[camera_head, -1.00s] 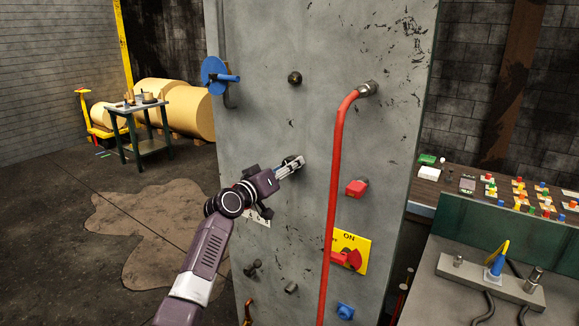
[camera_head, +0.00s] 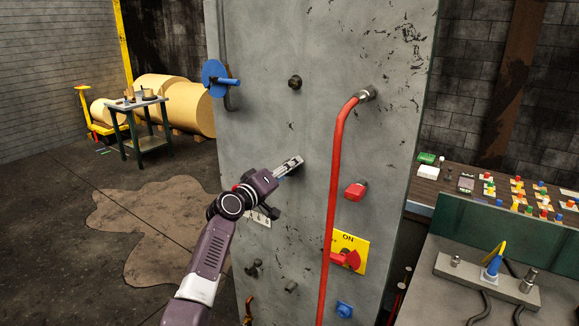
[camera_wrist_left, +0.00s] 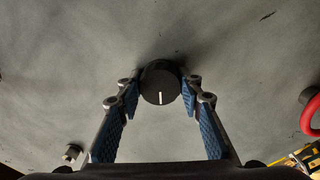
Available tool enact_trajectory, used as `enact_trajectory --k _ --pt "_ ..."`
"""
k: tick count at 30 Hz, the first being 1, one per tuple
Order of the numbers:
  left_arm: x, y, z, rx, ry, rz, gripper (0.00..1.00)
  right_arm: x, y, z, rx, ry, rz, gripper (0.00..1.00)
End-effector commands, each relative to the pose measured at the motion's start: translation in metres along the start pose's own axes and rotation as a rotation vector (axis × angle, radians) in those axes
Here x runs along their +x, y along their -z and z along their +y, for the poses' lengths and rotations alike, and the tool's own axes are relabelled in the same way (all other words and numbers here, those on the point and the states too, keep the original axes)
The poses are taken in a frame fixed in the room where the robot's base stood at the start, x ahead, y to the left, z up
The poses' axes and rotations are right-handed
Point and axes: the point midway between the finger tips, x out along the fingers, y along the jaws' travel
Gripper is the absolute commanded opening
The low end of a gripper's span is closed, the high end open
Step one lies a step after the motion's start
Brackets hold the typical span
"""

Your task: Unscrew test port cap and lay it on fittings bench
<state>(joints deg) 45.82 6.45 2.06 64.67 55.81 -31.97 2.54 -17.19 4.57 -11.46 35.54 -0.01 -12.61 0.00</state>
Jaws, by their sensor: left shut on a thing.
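My left gripper (camera_head: 292,163) reaches to the grey steel panel (camera_head: 390,60) at the middle of the head view. In the left wrist view its two blue-padded fingers (camera_wrist_left: 160,95) are shut on the sides of a round black cap (camera_wrist_left: 160,78). The cap has a white line on its face and sits at or very near the panel; I cannot tell whether it is still threaded on. The fingers hide it in the head view. A small green-legged table (camera_head: 152,102) with several small items stands at the far left. I cannot tell if it is the fittings bench. My right gripper is out of view.
A red hose (camera_head: 333,190) runs down the panel right of my gripper. A blue handle (camera_head: 220,79), a black knob (camera_head: 295,82), a red fitting (camera_head: 355,190) and a red switch (camera_head: 346,259) stick out. A bench (camera_head: 405,310) with a fitting block stands right.

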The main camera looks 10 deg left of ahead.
Motion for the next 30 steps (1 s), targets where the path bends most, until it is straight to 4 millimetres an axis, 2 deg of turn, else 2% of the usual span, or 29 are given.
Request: enact_trajectory --k 11,21,30 --pt "0.000 0.000 0.000 -0.024 -0.001 0.000 0.13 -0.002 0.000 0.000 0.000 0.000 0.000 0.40" --pt "0.000 0.000 0.001 -0.193 0.000 0.000 0.13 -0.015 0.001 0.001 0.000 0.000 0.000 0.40" --pt "0.000 0.000 0.000 -0.211 0.000 0.000 0.13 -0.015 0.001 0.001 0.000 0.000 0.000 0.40"
